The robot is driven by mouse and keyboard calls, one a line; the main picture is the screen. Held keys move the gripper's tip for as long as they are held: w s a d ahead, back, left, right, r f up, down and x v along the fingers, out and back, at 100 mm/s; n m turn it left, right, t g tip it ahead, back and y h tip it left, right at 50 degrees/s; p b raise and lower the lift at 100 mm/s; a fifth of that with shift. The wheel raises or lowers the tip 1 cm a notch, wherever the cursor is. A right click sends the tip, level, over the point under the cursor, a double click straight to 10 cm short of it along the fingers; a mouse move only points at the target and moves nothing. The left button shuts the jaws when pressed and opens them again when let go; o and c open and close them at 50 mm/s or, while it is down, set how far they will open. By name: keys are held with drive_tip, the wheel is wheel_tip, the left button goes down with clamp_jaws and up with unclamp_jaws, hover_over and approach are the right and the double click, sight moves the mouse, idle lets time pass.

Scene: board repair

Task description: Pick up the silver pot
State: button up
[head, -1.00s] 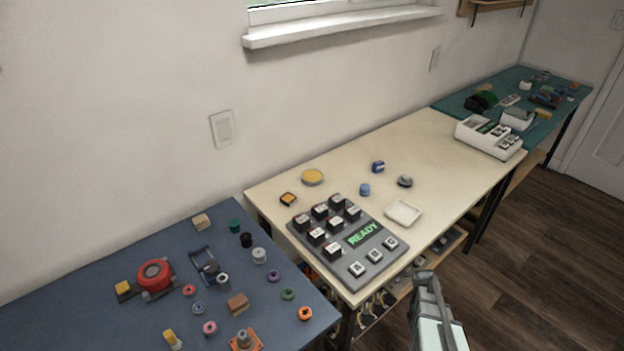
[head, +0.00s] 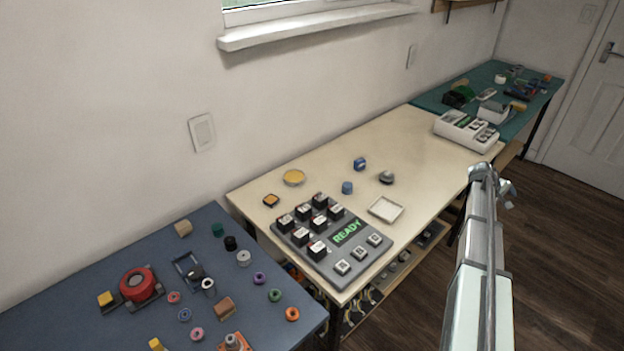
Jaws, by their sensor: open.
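A small round silver-grey part (head: 386,177) with a darker base sits on the cream table (head: 420,150), right of two small blue parts. It looks like the silver pot, though it is too small to make out in detail. My gripper (head: 507,190) is at the far end of my raised arm, to the right of the silver part and apart from it, over the table's front side. It is open, with nothing visible in it. Its fingers are small and partly hidden by the arm.
A keypad panel reading READY (head: 333,238) and a white square tray (head: 386,209) stand nearby. Blue parts (head: 347,187), a yellow disc (head: 294,177) and a white device (head: 466,131) share the cream table. A blue bench (head: 80,270) with many parts is at left.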

drive_tip(key=w+d+r+n, duration=0.1)
drive_tip(key=w+r, duration=0.2)
drive_tip(key=r, duration=0.3)
drive_tip(key=w+d+r, duration=0.2)
drive_tip(key=w+r, duration=0.1)
drive_tip(key=r, duration=0.2)
drive_tip(key=w+a+n+y, duration=0.25)
drive_tip(key=w+a, duration=0.35)
drive_tip(key=a, duration=0.8)
drive_tip(key=w+a+n+y, duration=0.1)
drive_tip(key=w+a+n, duration=0.4)
drive_tip(key=a, duration=1)
drive_tip(key=n+g+y, duration=0.2)
drive_tip(key=n+y, duration=0.3)
drive_tip(key=n, duration=0.5)
hover_over(294, 176)
drive_tip(key=f, duration=0.7)
drive_tip(key=shift+s, duration=0.25)
drive_tip(key=shift+w+f, duration=0.15)
drive_tip(key=shift+f, duration=1.25)
drive_tip(key=shift+w+f, duration=0.1)
drive_tip(key=shift+f, duration=1.3)
drive_tip(key=shift+r, duration=0.1)
drive_tip(key=c, duration=1)
